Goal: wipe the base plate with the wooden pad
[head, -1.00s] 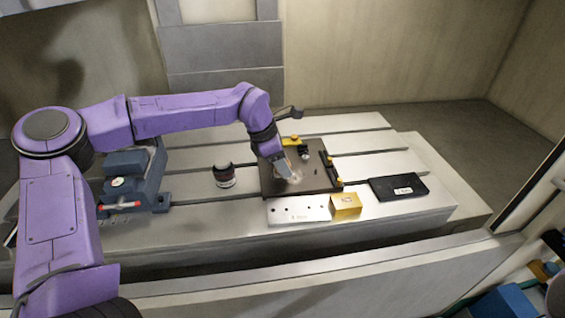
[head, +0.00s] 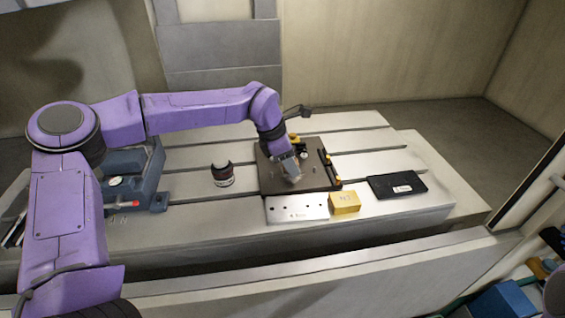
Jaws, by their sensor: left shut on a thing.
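The dark base plate (head: 270,182) lies flat on the slotted machine table. Black and yellow pieces line its right edge, and a small round gauge-like part stands at its back. My left gripper (head: 290,171) points down over the middle of the plate. It is shut on the wooden pad (head: 292,179), a small light-brown piece that shows only in part below the fingers. The pad is at or just above the plate's surface; I cannot tell if they touch. My right gripper is not in view.
A metal strip with holes (head: 297,208) and a yellow block (head: 345,202) lie in front of the plate. A black flat case (head: 397,186) is to the right. A dark round container (head: 222,174) and a blue vise (head: 135,178) stand left. The table's back right is clear.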

